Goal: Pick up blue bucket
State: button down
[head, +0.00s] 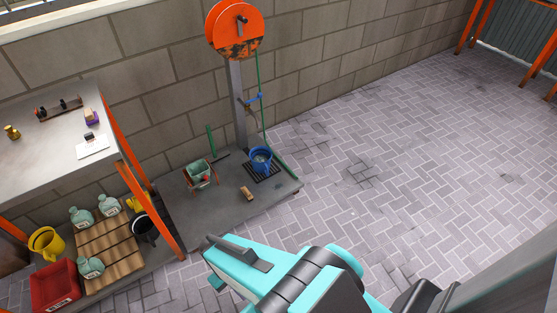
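The blue bucket (260,165) stands upright on a dark grate on a low grey platform, below the hose reel post. A blue tap-like fitting is above it on the post. My gripper (216,262) is in the lower middle of the head view, nearer the camera than the bucket and well apart from it. It is seen from above and behind, and its fingers are mostly hidden, so whether it is open or shut does not show. Nothing is seen held in it.
An orange hose reel (234,28) with a green hose hangs on the post. A green cart (199,174) and a small brown block (246,193) are on the platform. A workbench (60,160) with a yellow bucket (46,243) below stands left. The paved floor right is clear.

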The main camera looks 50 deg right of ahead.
aim_at(260, 155)
jog(key=u, duration=1.15)
jog(key=k, duration=0.1)
jog(key=z, duration=2.45)
jog(key=k, duration=0.9)
jog(key=u, duration=0.15)
jog(key=i, duration=0.7)
